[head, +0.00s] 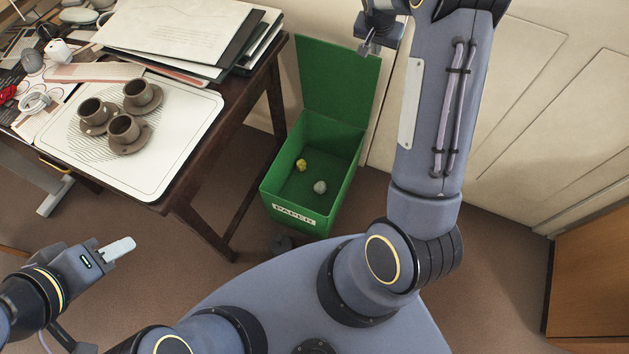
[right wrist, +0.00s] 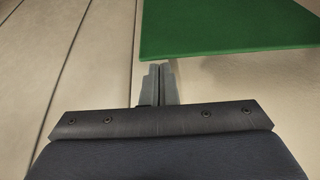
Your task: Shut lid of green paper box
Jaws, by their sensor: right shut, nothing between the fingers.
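The green paper box (head: 285,202) stands on the floor beside the desk, with a "PAPER" label on its front. Its green lid (head: 339,80) is open and stands upright at the back of the box. Inside lie a yellow crumpled ball (head: 301,164) and a grey one (head: 320,187). My right gripper (head: 369,47) is up by the top right of the lid in the head view. In the right wrist view the gripper (right wrist: 158,68) is shut and empty, with the lid (right wrist: 225,30) just beyond its tips. My left gripper (head: 126,245) is low at the left, away from the box; its opening is unclear.
A dark wooden desk (head: 236,128) stands left of the box. It carries a white tray (head: 180,150) with brown cups (head: 124,129) on saucers and a stack of papers and folders (head: 175,35). A pale panelled wall (head: 545,110) is behind and right. A wooden cabinet (head: 590,280) stands at lower right.

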